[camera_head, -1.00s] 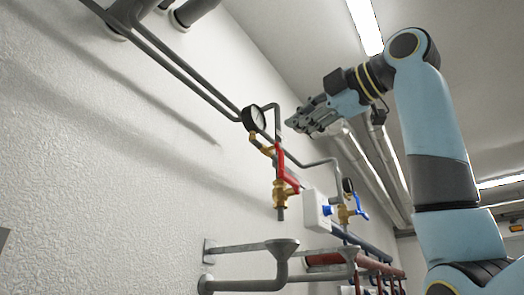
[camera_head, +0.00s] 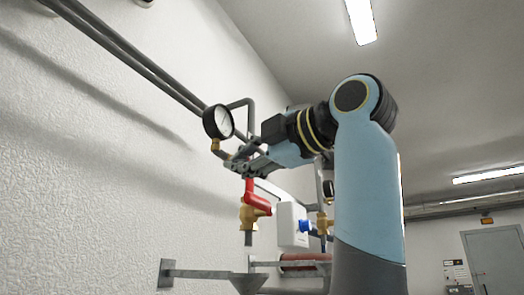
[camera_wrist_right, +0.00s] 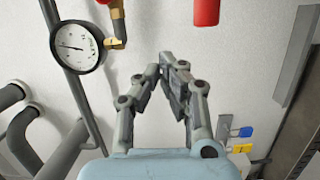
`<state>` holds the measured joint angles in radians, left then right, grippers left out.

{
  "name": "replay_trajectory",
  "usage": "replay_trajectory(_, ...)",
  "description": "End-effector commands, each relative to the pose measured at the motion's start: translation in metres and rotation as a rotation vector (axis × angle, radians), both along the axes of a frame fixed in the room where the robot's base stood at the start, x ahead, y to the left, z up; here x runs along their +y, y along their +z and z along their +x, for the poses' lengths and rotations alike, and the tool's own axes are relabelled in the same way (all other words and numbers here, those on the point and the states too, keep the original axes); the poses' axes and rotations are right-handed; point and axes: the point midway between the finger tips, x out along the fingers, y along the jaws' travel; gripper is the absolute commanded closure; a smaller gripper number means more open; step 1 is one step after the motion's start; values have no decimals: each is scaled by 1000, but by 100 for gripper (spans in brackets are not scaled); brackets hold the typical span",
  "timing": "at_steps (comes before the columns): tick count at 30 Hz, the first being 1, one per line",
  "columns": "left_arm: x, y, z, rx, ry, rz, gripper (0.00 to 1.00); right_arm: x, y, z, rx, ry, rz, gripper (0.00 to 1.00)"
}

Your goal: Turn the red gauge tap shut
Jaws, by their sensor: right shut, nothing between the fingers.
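The red gauge tap shows its red handle (camera_head: 257,203) on a brass body (camera_head: 249,216), just below my right gripper. The gauge (camera_head: 218,121), round with a white face, sits above and left of it. My right gripper (camera_head: 236,166) is shut and empty, its fingers over the pipework between gauge and tap and hiding part of it. In the right wrist view the closed fingertips (camera_wrist_right: 160,68) lie below and left of a red bar end (camera_wrist_right: 206,12); a gap shows between them. The gauge (camera_wrist_right: 75,47) is at upper left there. My left gripper is not in view.
Grey pipes (camera_head: 130,52) run down along the white wall.

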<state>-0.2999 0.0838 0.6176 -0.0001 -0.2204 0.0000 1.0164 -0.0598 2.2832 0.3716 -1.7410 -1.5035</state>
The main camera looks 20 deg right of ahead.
Motion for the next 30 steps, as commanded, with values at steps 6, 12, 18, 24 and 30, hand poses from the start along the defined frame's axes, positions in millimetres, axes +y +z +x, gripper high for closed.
replay_trajectory(6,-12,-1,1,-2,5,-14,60,0,-1,32,0,-7,-6,100)
replay_trajectory(12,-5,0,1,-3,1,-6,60,-16,-2,44,0,-3,-3,100)
replay_trajectory(18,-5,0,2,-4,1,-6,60,-21,-2,48,0,0,-1,100)
replay_trajectory(24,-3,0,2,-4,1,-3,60,-21,-1,48,0,1,-1,100)
replay_trajectory(30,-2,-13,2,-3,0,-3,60,-29,-8,54,-61,-1,-80,100)
